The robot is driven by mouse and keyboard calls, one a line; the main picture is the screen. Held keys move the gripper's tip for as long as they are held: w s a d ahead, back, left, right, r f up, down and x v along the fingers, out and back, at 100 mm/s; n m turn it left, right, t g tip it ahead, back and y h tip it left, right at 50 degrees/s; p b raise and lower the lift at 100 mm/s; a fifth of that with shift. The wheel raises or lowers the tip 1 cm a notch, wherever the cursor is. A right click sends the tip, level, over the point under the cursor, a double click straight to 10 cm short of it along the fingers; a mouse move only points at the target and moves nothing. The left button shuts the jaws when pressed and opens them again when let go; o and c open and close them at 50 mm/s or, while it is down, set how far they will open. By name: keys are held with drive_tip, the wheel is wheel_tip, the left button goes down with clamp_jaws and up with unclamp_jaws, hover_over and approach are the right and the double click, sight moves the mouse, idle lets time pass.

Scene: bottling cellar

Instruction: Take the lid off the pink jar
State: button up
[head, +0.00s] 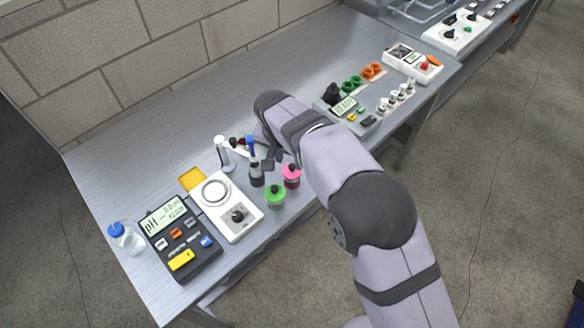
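The pink jar (292,183) stands upright near the front edge of the steel bench, with its pink lid (291,169) on top. My gripper (268,160) is just behind and to the left of the pink jar, apart from its lid as far as I can see. Its fingers are dark and small, partly lost against the arm, so I cannot tell how far apart they are. I see nothing clearly held in it.
A green-lidded jar (275,197) stands close to the pink one, at its lower left. A white stirrer plate (243,221) and pH meter (184,252) lie further left.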

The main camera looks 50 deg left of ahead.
sight(292, 166)
drive_tip(key=shift+p+x, duration=1.1)
drive_tip(key=shift+x, duration=1.15)
drive_tip(key=shift+w+a+r, duration=0.1)
clamp_jaws()
